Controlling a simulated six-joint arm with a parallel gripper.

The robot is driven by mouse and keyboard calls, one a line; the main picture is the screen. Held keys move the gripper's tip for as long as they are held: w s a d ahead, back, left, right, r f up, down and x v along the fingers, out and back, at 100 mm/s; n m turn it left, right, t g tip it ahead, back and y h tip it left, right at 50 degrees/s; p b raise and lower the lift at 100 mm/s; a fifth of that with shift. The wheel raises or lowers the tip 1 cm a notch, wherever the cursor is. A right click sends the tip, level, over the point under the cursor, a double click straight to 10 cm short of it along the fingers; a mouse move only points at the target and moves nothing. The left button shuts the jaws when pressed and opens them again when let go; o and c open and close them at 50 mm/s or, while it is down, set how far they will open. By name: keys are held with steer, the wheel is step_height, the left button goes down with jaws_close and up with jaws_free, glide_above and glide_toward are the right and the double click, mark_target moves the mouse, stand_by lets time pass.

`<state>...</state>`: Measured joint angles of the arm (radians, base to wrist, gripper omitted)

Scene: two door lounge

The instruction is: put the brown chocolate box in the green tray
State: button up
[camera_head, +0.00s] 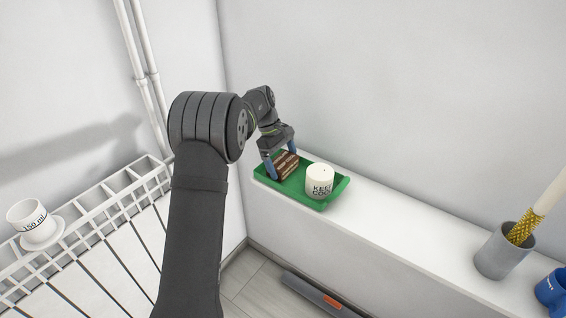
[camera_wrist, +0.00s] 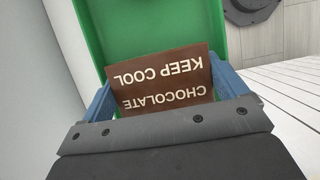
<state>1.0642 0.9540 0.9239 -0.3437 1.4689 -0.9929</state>
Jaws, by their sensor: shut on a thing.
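The brown chocolate box (camera_head: 287,166) has stripes on its side and is at the left end of the green tray (camera_head: 315,203). In the wrist view the box (camera_wrist: 165,84) shows the words "CHOCOLATE" and "KEEP COOL" upside down, with the green tray (camera_wrist: 150,25) behind it. My gripper (camera_head: 279,165) is shut on the box, with a blue finger on each side. The box is over or in the tray; I cannot tell whether it touches the tray floor. The wrist view also shows my gripper (camera_wrist: 165,95) around the box.
A white candle-like cup (camera_head: 319,181) with black lettering stands in the tray, right of the box. The tray is on a white ledge (camera_head: 400,230). A grey cup (camera_head: 503,252) and a blue mug (camera_head: 552,290) are far right. A white cup (camera_head: 29,216) stands left on a radiator.

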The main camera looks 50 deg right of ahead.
mark_target(287, 162)
steer(key=shift+f, duration=0.2)
steer(key=o, duration=0.8)
steer(key=v, duration=1.2)
steer(key=shift+r, duration=0.15)
steer(key=shift+s, duration=0.1)
steer(key=x, duration=1.2)
steer(key=shift+r, duration=1.9)
